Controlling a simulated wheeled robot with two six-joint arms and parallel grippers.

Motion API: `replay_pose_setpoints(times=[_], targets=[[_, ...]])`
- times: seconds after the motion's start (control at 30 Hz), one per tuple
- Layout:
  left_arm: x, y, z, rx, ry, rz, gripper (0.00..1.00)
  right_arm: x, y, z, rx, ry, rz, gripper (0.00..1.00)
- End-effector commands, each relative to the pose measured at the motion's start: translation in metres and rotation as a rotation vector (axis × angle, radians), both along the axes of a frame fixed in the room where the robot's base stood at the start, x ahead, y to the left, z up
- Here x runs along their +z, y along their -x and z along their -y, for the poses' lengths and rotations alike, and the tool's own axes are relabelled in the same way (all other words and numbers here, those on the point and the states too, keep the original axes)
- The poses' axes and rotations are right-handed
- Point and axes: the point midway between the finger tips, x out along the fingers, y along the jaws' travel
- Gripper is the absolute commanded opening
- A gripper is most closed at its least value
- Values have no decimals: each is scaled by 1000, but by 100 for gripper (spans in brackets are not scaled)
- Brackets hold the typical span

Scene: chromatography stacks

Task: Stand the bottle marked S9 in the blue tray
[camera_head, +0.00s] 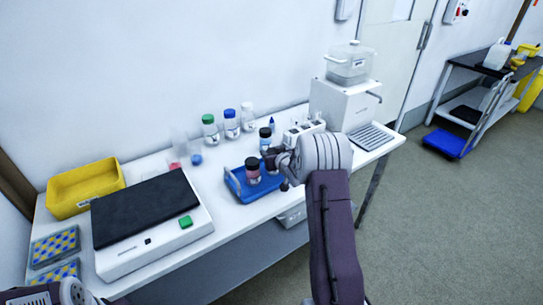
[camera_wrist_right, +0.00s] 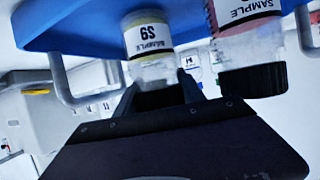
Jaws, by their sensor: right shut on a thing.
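The blue tray (camera_head: 236,187) stands on the white bench and fills the top of the right wrist view (camera_wrist_right: 85,22). The bottle marked S9 (camera_wrist_right: 148,38) has a white label and appears upside down in that wrist view. My right gripper (camera_wrist_right: 160,92) is shut on its cap end. In the head view my right gripper (camera_head: 280,160) is at the tray's right side and partly hides the bottle. S9 looks upright over or in the tray; I cannot tell whether its base touches the floor. My left gripper is out of view; only part of that arm shows.
A dark-capped bottle with red contents (camera_head: 253,173) stands in the tray beside S9. A black-capped bottle (camera_head: 265,138) stands behind the tray. Green- and blue-capped bottles (camera_head: 210,130) stand farther back. A white device with a black top (camera_head: 150,225) is at left, a white machine (camera_head: 335,105) at right.

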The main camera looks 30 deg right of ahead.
Motion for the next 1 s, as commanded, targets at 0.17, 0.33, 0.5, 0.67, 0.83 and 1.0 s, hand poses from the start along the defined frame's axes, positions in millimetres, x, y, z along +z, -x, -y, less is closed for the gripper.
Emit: replay_pose_setpoints(times=[0.17,0.33,0.5,0.67,0.83,1.0], targets=[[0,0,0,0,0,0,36,-1,0,0,0,1,4,0],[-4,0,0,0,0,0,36,-6,0,0,0,1,4,0],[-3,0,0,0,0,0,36,-5,0,0,0,0,2,68],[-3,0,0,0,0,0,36,-5,0,0,0,0,3,68],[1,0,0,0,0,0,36,1,2,0,0,0,2,68],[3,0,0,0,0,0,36,13,31,-4,-1,1,2,68]])
